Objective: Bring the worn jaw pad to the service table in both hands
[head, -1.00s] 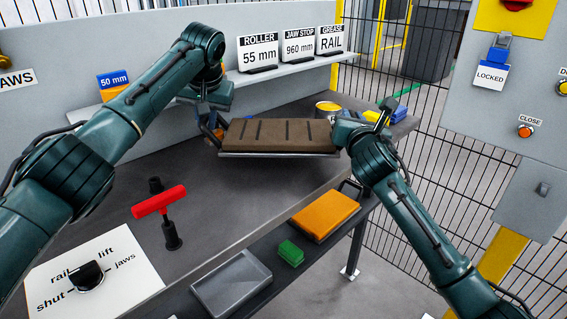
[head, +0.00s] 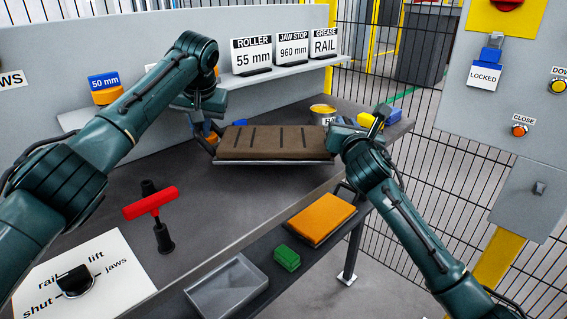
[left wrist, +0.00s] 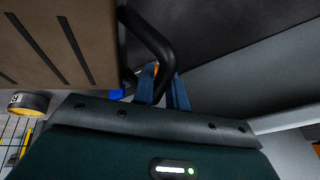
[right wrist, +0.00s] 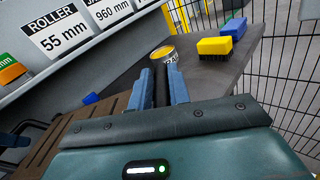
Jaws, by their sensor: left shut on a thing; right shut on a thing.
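The worn jaw pad (head: 276,143) is a brown grooved block on a grey metal backing, with a dark handle at each end. It is held roughly level over the service table (head: 225,200); whether its underside touches the tabletop I cannot tell. My left gripper (head: 209,137) is shut on the handle at its left end; the blue fingers (left wrist: 160,92) close on the black bar in the left wrist view. My right gripper (head: 347,136) is shut on the right-end handle, whose black bar shows between the fingers (right wrist: 159,88) in the right wrist view.
A red T-handle tool (head: 150,207) stands on the table at front left, near a switch plate (head: 110,270). A yellow-topped can (head: 322,110) and brushes (right wrist: 222,45) stand at the back right. A lower shelf holds an orange pad (head: 320,218), green block (head: 287,258) and grey tray (head: 226,288).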

